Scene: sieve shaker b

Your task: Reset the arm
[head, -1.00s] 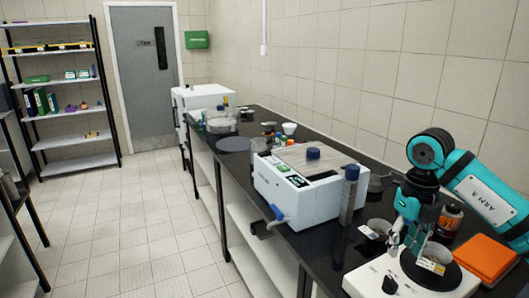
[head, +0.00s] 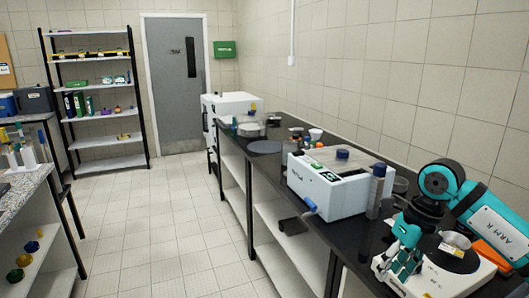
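My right arm comes in from the right edge. Its teal and dark gripper (head: 398,266) hangs low over the left part of a white device with a round black plate (head: 462,262). The gripper is small and seen from above, so I cannot tell if its fingers are open or shut. A small labelled container (head: 455,241) sits on the black plate, apart from the gripper and partly hidden by my arm. My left gripper is not in view.
A white boxy machine (head: 330,190) and a grey bottle (head: 376,190) stand on the black bench to the left of my arm. The tiled floor (head: 165,240) is clear between the bench and the left table (head: 25,183).

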